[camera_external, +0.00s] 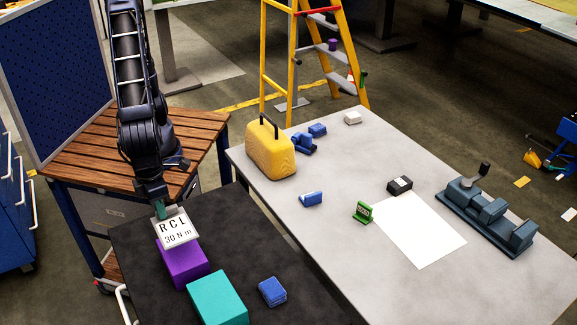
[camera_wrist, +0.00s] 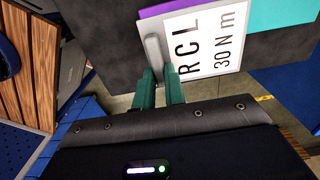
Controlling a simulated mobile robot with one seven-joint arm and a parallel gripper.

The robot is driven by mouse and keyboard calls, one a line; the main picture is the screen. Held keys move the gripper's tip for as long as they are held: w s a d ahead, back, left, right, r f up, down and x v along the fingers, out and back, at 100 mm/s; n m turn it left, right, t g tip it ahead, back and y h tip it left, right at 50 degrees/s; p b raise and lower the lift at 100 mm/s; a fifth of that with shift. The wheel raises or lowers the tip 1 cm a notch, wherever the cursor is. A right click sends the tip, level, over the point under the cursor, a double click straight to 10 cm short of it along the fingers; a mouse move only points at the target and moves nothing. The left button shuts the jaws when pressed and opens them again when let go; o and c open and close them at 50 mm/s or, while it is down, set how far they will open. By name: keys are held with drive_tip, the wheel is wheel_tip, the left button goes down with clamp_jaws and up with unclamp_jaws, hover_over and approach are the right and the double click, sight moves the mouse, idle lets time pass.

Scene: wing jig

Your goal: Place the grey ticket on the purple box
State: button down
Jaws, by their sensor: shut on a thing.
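The grey ticket (camera_external: 177,238) has a white face that reads "RCL 30 Nm". It shows large in the wrist view (camera_wrist: 228,62), with a grey tab at its near edge. My gripper (camera_external: 160,211) is shut on the ticket at that tab; its green fingers also show in the wrist view (camera_wrist: 162,82). The purple box (camera_external: 185,268) sits on the dark worktop. The ticket covers the far end of the box in the external view, and I cannot tell whether they touch. A purple strip of the box (camera_wrist: 160,9) shows beyond the ticket in the wrist view.
A teal box (camera_external: 217,300) stands close in front of the purple one, with a blue block (camera_external: 272,291) to its right. The dark worktop (camera_external: 262,236) is clear beyond that block. A yellow case (camera_external: 270,150) stands on the grey table (camera_external: 345,240).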

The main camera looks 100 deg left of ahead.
sight(166, 229)
drive_tip(key=shift+f, duration=4)
drive_tip(key=shift+f, duration=0.15)
drive_tip(key=c, duration=1.5)
unclamp_jaws()
drive_tip(key=shift+o, duration=0.2)
